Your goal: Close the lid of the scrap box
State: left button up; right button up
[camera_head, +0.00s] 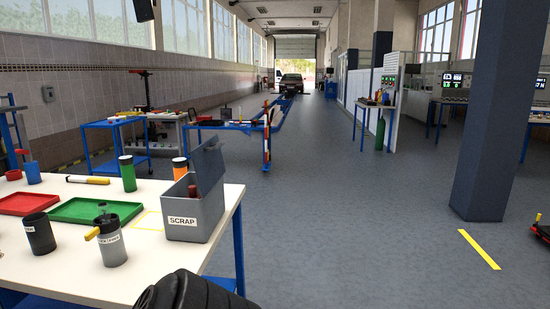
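The grey scrap box (196,215), with a white SCRAP label on its front, stands near the right edge of the white-topped table (150,278). Its lid (208,166) is open and stands up, tilted, at the box's back right side. A reddish-brown item (193,191) shows inside the box. Neither gripper shows in the view. A dark rounded part, which looks like one of my arm links, is at the bottom edge, in front of the table's near edge.
Left of the box are a grey canister (110,240), a black cup (39,234), a green tray (95,211) and a red tray (28,203). Green (128,174) and orange (180,169) containers stand behind. The floor right of the table is clear up to a dark pillar (500,120).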

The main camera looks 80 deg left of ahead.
aim_at(207, 160)
jog(key=u, duration=2.95)
jog(key=k, duration=0.6)
jog(key=z, duration=0.85)
jog(key=i, duration=2.05)
jog(key=u, duration=0.65)
